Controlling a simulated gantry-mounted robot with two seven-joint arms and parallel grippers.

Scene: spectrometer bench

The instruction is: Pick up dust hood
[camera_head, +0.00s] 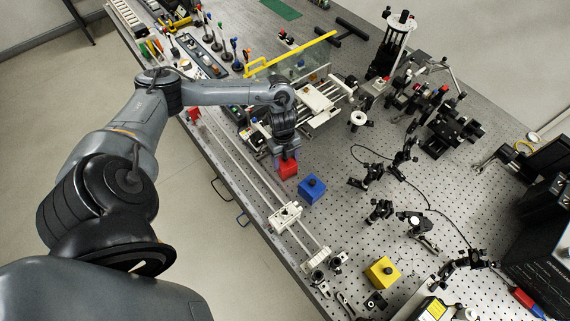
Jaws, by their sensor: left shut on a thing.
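A red box-shaped dust hood (288,168) is on the perforated bench top near the middle of the view. My left gripper (286,154) comes down over it from above and is shut on its top, which the fingers hide. I cannot tell if the red hood touches the bench or is slightly raised. A blue hood (312,189) with a dark knob stands close beside it to the lower right. A yellow hood (382,272) with a dark knob stands farther toward the lower right. My right gripper is not in view.
A long rail (240,170) with a white carriage (285,216) runs left of the hoods. A white stage frame (318,98) stands behind the gripper. Several optic mounts (380,210) fill the right side. Bare bench (345,235) lies between the blue and yellow hoods.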

